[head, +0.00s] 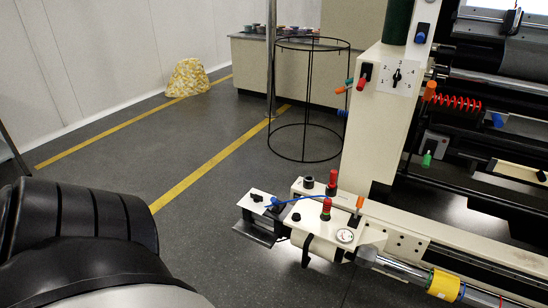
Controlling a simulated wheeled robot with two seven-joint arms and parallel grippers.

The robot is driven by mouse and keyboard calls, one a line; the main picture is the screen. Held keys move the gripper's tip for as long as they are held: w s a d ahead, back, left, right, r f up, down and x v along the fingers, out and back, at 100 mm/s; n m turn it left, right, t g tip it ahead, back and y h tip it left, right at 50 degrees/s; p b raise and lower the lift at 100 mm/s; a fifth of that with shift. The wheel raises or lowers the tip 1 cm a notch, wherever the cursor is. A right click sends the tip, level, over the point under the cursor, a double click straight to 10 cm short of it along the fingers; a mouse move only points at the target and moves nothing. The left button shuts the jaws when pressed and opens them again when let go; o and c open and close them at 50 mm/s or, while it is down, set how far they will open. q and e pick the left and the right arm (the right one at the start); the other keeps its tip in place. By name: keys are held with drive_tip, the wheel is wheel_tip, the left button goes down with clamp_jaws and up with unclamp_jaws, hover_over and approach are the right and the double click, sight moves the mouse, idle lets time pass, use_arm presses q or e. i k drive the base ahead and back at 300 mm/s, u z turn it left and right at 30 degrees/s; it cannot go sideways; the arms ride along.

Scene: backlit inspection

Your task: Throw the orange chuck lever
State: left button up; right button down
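A small upright orange lever (360,202) stands at the right end of the low cream unit (318,226), behind the gauge and near the metal shaft (408,270). Another orange handle (430,91) shows on the machine frame beside a red spring. A smaller orange-tipped lever (347,85) sticks out from the tall cream column. I cannot tell for certain which one is the chuck lever. Neither of my grippers shows; only a dark part of my own arm fills the lower left.
The low unit also carries red knobs (327,207), a gauge (345,236) and a blue lever (297,199). A black wire hoop stand (308,100) stands behind it. A yellow patterned bag (188,78) lies by the wall. The grey floor at left centre is clear.

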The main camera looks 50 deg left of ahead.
sight(361, 201)
drive_tip(key=u, duration=1.15)
drive_tip(key=i, duration=1.5)
